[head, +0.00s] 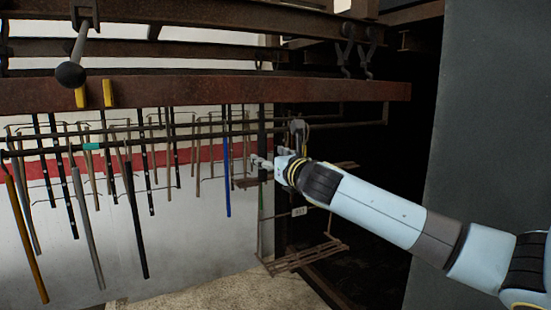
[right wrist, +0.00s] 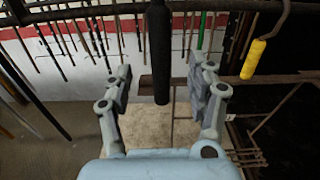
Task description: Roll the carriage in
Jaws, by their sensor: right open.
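The carriage appears to be the hanging rack of dark bars (head: 180,133) under the rusty rail (head: 210,92), with many thin rods hanging from it. A black vertical handle (head: 262,122) hangs at its right end. My right gripper (head: 258,162) is at this handle's lower part, its arm coming in from the right. In the right wrist view the black handle (right wrist: 160,50) hangs between the two open, spread fingers (right wrist: 162,95), with a gap on both sides. Whether the handle is fixed to the rack cannot be told. My left gripper is not in view.
A lever with a black ball (head: 70,75) hangs at upper left, beside yellow pieces (head: 107,94) on the rail. Dark hooks (head: 367,64) hang at upper right. A slatted rack (head: 305,258) hangs low. A yellow-gripped hook (right wrist: 254,60) is right of my fingers. A grey wall (head: 490,120) stands right.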

